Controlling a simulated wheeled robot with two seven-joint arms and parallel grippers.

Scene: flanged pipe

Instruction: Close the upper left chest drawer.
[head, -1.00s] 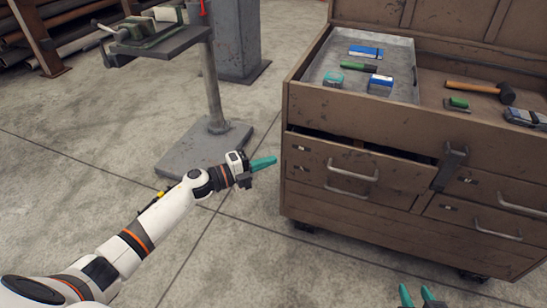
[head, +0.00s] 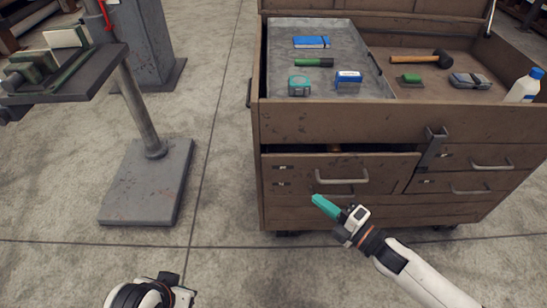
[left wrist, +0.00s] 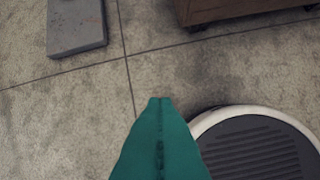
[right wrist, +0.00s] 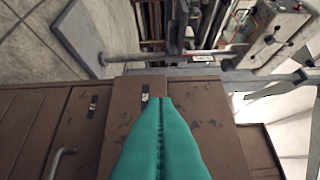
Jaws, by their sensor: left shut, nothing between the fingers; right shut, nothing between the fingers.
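The brown tool chest (head: 300,122) stands right of centre in the head view. Its upper left drawer (head: 300,172) is pulled out a little, with a dark gap above its front; it has a pale bar handle (head: 341,181). My right gripper (head: 318,201) is shut and empty, with its teal tips just below and in front of that drawer front. In the right wrist view its shut fingers (right wrist: 160,102) overlap the brown chest, a handle (right wrist: 62,162) at left. My left arm shows at the bottom left of the head view, its fingers hidden there; the left gripper (left wrist: 160,103) is shut over bare floor.
A grey tray (head: 320,32) with several small tools sits in the chest top. A hammer (head: 420,59) and a white bottle (head: 524,86) lie or stand to the right. A pedestal stand (head: 150,185) is left of the chest, with clear floor between.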

